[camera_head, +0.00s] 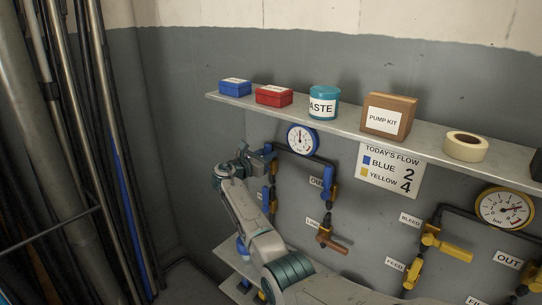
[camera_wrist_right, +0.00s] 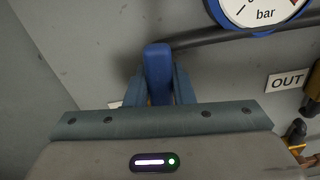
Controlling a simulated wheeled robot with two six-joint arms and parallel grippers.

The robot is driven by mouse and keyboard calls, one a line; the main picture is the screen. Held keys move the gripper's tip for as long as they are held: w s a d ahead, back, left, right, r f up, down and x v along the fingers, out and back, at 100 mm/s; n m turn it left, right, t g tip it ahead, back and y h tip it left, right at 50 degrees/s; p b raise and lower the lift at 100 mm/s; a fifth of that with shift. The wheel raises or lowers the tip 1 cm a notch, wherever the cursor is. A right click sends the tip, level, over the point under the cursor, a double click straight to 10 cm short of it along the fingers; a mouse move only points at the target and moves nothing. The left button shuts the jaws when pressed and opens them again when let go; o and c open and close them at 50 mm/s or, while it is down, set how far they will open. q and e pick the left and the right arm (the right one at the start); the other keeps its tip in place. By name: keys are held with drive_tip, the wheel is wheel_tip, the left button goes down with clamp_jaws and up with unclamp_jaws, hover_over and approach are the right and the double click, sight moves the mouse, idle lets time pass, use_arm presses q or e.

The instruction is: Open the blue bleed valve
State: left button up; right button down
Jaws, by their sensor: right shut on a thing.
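The blue bleed valve's handle (camera_wrist_right: 158,68) stands upright between the two fingers of my right gripper (camera_wrist_right: 159,88) in the right wrist view. In the head view my right gripper (camera_head: 258,156) is at the upper left of the blue pipe panel, shut on that handle (camera_head: 268,151). The gripper and arm hide the valve body and its label. The blue-rimmed gauge (camera_head: 302,140) is just right of the gripper, and part of it shows in the wrist view (camera_wrist_right: 262,10). My left gripper is not in view.
Another blue valve (camera_head: 266,196) is just below, partly behind my arm. A shelf (camera_head: 345,128) with boxes and a tape roll runs above. A sign (camera_head: 390,170) reads blue 2, yellow 4. The yellow valve set (camera_head: 440,245) is at right; pipes (camera_head: 60,150) stand at left.

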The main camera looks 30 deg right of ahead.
drive_tip(key=shift+w+r+n, duration=0.3)
drive_tip(key=shift+w+n, duration=0.1)
drive_tip(key=shift+n, duration=0.2)
drive_tip(key=shift+a, duration=0.1)
drive_tip(key=shift+w, duration=0.1)
drive_tip(key=c, duration=1.5)
unclamp_jaws()
drive_tip(key=shift+o, duration=1.3)
drive_tip(key=shift+f, duration=0.25)
